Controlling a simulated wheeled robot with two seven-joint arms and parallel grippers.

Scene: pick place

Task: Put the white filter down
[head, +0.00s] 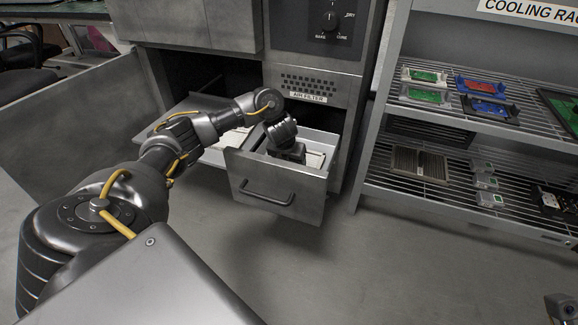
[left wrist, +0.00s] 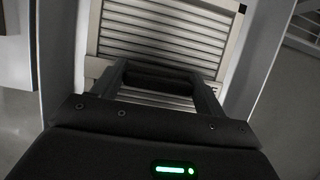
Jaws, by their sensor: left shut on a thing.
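The white filter (head: 315,159), a pale frame with slats, is inside the open drawer under the AIR FILTER label. In the left wrist view the filter (left wrist: 165,18) lies between the drawer walls. My left gripper (head: 290,152) reaches down into the drawer (head: 272,190) and is shut on the filter. Its fingers (left wrist: 163,78) cross the slats in the left wrist view. The drawer front and my gripper hide part of the filter, and I cannot tell whether it touches the drawer floor.
A metal flap (head: 195,106) hangs open left of the drawer, with a pale object (head: 234,137) near it. A cooling rack (head: 375,125) on the right holds a brownish slatted filter (head: 420,163), circuit boards and small boxes. The floor (head: 330,275) in front is clear.

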